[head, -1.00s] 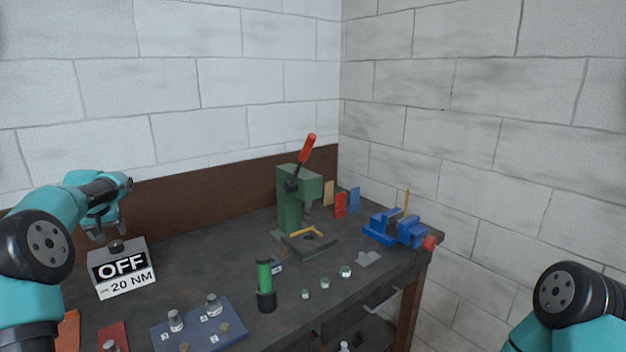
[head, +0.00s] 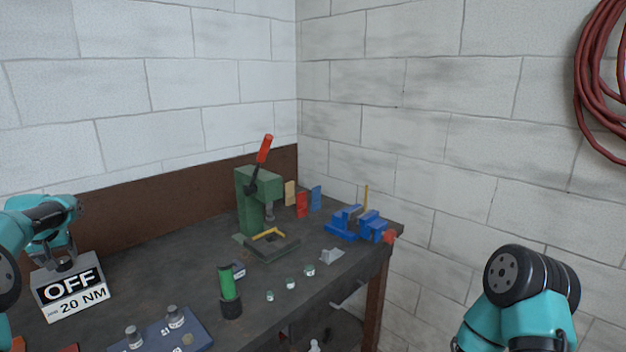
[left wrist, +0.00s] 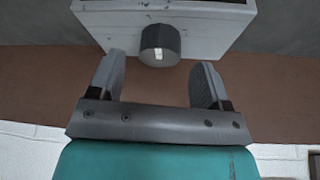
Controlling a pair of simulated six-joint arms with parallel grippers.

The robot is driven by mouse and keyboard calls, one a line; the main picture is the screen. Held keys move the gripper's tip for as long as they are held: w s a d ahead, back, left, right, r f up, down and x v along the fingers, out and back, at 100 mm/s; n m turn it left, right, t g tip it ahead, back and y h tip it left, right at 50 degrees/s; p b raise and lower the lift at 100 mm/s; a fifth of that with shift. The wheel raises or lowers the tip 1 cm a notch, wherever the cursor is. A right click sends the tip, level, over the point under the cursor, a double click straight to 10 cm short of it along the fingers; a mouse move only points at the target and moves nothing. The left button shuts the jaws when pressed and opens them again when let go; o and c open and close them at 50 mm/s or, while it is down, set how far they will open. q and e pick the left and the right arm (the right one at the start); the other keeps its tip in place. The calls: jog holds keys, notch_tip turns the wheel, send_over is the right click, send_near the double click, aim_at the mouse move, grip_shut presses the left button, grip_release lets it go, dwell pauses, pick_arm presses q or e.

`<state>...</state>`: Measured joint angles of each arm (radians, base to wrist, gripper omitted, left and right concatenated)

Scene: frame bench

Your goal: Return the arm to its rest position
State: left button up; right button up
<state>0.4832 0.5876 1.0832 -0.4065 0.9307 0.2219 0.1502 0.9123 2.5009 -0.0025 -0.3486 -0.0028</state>
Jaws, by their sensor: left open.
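My left gripper (head: 62,262) is at the left of the head view, just above and behind the white box (head: 72,300) marked OFF and 20 NM. In the left wrist view the two fingers of the left gripper (left wrist: 157,82) are apart, with the dark knob (left wrist: 160,45) of the box between and beyond them. The fingers do not touch the knob there. My right arm (head: 520,300) shows at the lower right of the head view; its gripper is out of frame.
On the bench (head: 170,270) stand a green press (head: 255,200) with a red lever, a blue vise (head: 360,224), a green cylinder (head: 228,288) in a dark base, and a blue mat (head: 195,338) with metal parts. A red hose (head: 592,90) hangs on the right wall.

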pick_arm(q)
jog(key=v, duration=1.5)
jog(key=x, duration=1.7)
jog(key=shift+w+f, duration=0.1)
jog(key=shift+f, duration=0.2)
jog(key=shift+a+f, duration=0.1)
jog(key=shift+a, duration=0.05)
jog(key=shift+m+t+h, duration=0.4)
jog(key=shift+m+h, duration=0.3)
jog(key=shift+m, duration=1.3)
jog(key=shift+a+m+h, duration=0.1)
jog(key=shift+m+h, duration=0.5)
jog(key=shift+m, duration=1)
